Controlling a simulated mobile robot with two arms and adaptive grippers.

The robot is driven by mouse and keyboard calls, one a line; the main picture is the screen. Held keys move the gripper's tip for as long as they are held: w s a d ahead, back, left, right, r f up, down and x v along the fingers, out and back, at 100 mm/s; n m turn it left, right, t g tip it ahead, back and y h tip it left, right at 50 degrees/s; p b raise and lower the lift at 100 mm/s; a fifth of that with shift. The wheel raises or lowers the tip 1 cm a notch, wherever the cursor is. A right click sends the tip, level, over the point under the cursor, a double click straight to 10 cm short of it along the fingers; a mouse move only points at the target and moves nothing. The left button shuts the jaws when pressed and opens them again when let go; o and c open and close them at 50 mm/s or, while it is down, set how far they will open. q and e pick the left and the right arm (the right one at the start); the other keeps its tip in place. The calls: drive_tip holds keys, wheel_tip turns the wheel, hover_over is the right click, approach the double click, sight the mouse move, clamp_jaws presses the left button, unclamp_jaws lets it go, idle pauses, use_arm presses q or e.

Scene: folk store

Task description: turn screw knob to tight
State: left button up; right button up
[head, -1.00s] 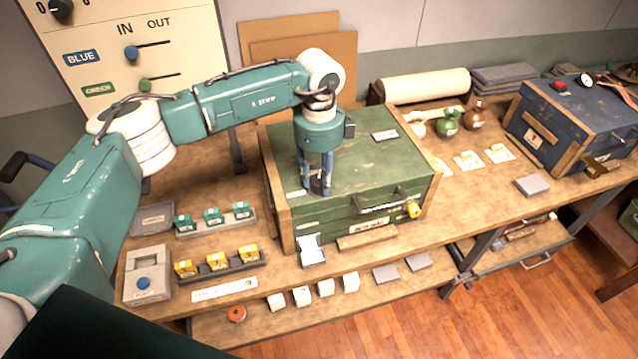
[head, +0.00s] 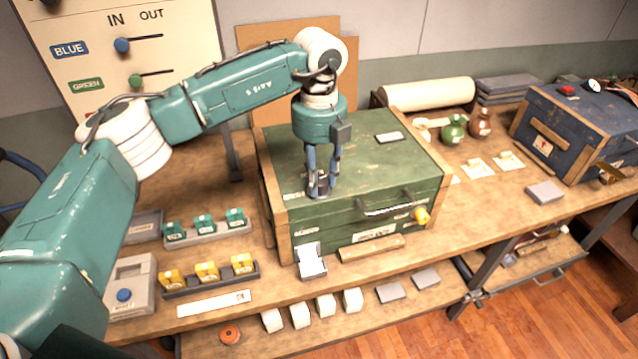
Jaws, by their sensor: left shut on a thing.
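The green wooden box (head: 355,170) stands on the workbench with its lid closed. My left gripper (head: 321,183) points straight down at the front left part of the lid. Its blue-grey fingers are shut on a small dark round knob (head: 318,194) on the lid, mostly hidden between and behind the fingertips. Any tight or loose mark near it is too small to read. A yellow knob (head: 421,216) sticks out at the box's front right, apart from my gripper. My right gripper is not in view.
A white card holder (head: 311,262) stands at the box's front left corner. Teal and yellow blocks in trays (head: 212,285) lie to the left. A blue chest (head: 575,130) stands at the right. A slider panel (head: 140,60) rises behind my left arm.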

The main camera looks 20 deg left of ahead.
use_arm(q)
drive_tip(key=m+b, duration=0.2)
drive_tip(key=m, duration=0.2)
drive_tip(key=shift+m, duration=0.3)
drive_tip(key=m+b, duration=0.1)
drive_tip(key=m, duration=0.2)
drive_tip(key=shift+m, duration=0.3)
drive_tip(key=m+b, duration=0.1)
drive_tip(key=m, duration=0.3)
drive_tip(key=shift+w+r, duration=0.1)
drive_tip(key=m+b, duration=0.1)
drive_tip(key=m, duration=0.9)
drive_tip(key=shift+m, duration=0.3)
drive_tip(key=m, duration=1)
drive_tip(key=shift+m, duration=0.4)
drive_tip(key=m, duration=0.4)
drive_tip(key=shift+m, duration=0.4)
